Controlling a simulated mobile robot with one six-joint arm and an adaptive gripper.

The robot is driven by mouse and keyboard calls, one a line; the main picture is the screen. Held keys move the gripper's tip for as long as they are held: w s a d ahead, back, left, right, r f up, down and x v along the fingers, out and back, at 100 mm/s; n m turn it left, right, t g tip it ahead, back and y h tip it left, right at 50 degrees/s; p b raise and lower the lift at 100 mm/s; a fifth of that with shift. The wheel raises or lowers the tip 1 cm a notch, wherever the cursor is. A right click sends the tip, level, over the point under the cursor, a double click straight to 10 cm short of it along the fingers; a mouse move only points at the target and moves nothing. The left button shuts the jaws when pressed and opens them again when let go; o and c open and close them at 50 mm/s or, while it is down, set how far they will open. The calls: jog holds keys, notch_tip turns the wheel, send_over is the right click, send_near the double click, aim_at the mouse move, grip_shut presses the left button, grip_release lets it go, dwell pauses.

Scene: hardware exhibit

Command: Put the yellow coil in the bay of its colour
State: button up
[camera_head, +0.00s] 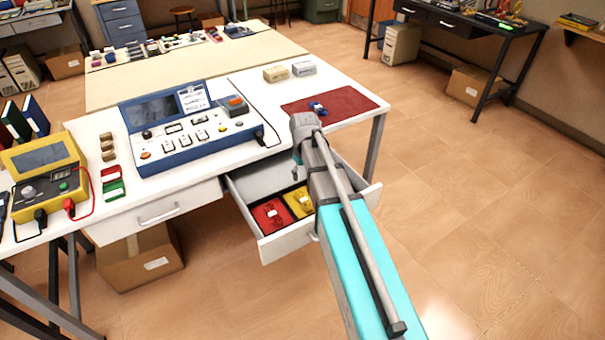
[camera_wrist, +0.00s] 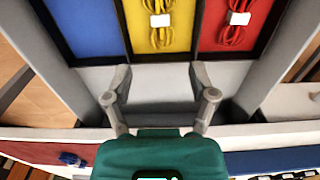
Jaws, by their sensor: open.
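The yellow coil (camera_wrist: 158,20), a bundle with a white band, lies in the yellow bay (camera_wrist: 137,40) of the open drawer in the wrist view. It also shows in the head view (camera_head: 304,201), beside my arm. The red coil (camera_wrist: 238,20) lies in the red bay (camera_wrist: 211,38), next to the yellow one. The blue bay (camera_wrist: 85,25) looks empty where it shows; my arm hides it in the head view. My gripper (camera_wrist: 159,68) is open and empty over the bare grey part of the drawer, apart from the yellow coil.
A blue coil (camera_head: 318,108) lies on the dark red mat (camera_head: 345,104) on the bench. The open drawer (camera_head: 281,243) has raised walls. A blue console (camera_head: 185,128) and a yellow meter (camera_head: 45,180) stand on the bench.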

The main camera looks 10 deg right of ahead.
dwell(0.3)
jog(key=s+m, duration=0.3)
jog(key=s, duration=1.3)
jog(key=shift+a+m, duration=0.2)
jog(key=shift+m, duration=0.1)
